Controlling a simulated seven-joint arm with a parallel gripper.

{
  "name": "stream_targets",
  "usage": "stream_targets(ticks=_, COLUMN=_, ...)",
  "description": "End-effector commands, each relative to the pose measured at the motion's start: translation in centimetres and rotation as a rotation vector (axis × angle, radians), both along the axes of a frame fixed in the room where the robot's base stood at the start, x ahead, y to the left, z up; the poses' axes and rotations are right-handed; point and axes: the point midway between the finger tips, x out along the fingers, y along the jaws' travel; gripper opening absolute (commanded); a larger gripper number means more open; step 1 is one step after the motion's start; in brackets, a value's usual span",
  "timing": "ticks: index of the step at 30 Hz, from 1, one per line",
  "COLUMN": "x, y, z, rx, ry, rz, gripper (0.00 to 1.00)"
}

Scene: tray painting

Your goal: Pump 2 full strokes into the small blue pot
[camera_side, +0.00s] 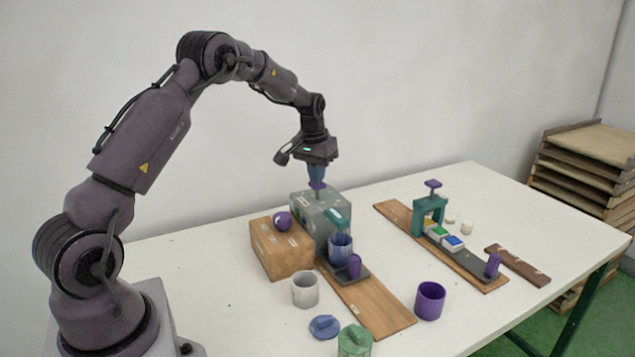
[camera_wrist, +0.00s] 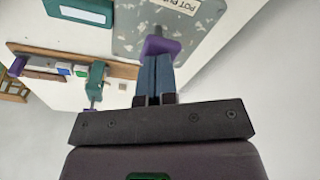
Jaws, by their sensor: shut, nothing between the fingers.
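The grey speckled pump box (camera_side: 322,208) has a purple plunger knob (camera_side: 317,186) on top and a teal spout (camera_side: 336,217) on its front. A blue pot (camera_side: 340,247) stands upright below the spout, by a dark slide with a purple handle (camera_side: 354,266). My gripper (camera_side: 317,181) is shut and empty, pointing down with its blue fingertips at the knob. In the wrist view the fingertips (camera_wrist: 156,58) meet or nearly meet the purple knob (camera_wrist: 160,46); I cannot tell if they touch. The pot's inside is mostly hidden.
A brown box (camera_side: 275,252) with a purple knob adjoins the pump. A white cup (camera_side: 305,290), blue lid (camera_side: 324,327), green pot (camera_side: 355,342) and purple cup (camera_side: 430,301) stand in front. A teal press (camera_side: 429,212) with coloured blocks is at right.

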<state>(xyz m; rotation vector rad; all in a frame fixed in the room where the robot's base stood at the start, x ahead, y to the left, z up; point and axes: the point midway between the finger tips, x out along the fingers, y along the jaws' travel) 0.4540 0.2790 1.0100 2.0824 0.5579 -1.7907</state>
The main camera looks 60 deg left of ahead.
Motion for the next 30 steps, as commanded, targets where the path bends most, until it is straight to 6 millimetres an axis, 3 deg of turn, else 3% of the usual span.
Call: stream_targets(ticks=30, x=-0.1, y=0.0, z=-3.2, rx=-0.001, ry=0.003, rz=0.0, gripper=0.0)
